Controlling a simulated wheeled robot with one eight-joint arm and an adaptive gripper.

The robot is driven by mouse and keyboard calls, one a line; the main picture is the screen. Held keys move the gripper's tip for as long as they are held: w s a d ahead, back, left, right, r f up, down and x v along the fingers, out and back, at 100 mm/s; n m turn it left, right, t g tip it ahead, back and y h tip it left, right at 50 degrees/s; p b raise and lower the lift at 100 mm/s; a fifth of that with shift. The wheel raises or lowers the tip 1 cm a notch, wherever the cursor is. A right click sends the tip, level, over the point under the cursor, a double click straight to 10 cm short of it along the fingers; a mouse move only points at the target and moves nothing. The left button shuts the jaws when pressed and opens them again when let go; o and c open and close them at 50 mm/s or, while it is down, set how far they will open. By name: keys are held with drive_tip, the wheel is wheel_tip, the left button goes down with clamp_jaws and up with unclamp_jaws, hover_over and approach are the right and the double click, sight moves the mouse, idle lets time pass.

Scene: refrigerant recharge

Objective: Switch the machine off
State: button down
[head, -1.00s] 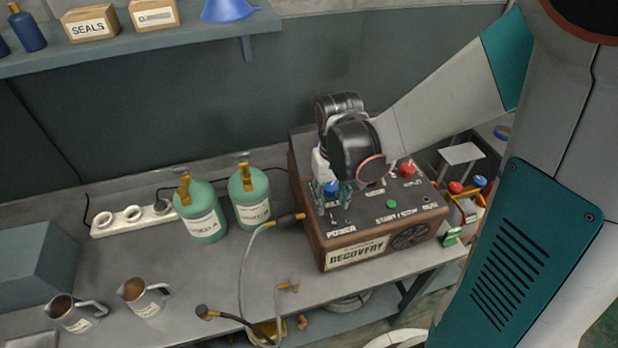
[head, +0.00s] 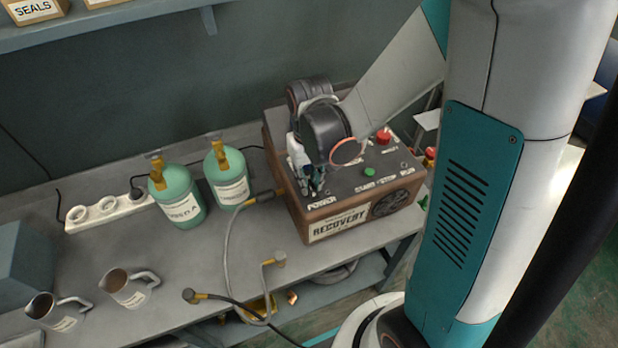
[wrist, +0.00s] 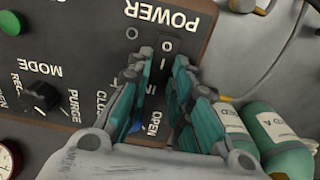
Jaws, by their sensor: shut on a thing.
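The recovery machine (head: 340,222) is a brown box with a dark, labelled top panel at the back right of the bench. My gripper (head: 310,182) reaches down over the panel's left side, behind the POWER label. In the wrist view my gripper (wrist: 161,78) has its teal fingers on either side of the dark power switch (wrist: 158,76), shut on it. The O and I marks (wrist: 165,54) show between the fingertips beside the POWER label (wrist: 160,15). The fingers partly hide the switch, so I cannot tell which way it is set.
A green button (head: 369,171) and a red button (head: 383,136) stand on the panel. A mode knob (wrist: 41,96) is beside the gripper. Two green cylinders (head: 178,195) (head: 229,178), a hose (head: 229,240) and two metal jugs (head: 52,312) (head: 128,289) are on the bench.

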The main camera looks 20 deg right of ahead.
sight(313, 192)
drive_tip(key=shift+s, duration=0.1)
drive_tip(key=shift+s+r+t+b, duration=0.15)
drive_tip(key=shift+t+b, duration=0.15)
drive_tip(key=shift+t, duration=0.6)
drive_tip(key=c, duration=1.4)
unclamp_jaws()
drive_tip(key=shift+c, duration=0.2)
drive_tip(key=shift+r, duration=0.1)
wheel_tip(313, 192, up, 12)
drive_tip(key=s, duration=0.2)
drive_tip(key=shift+f, duration=0.2)
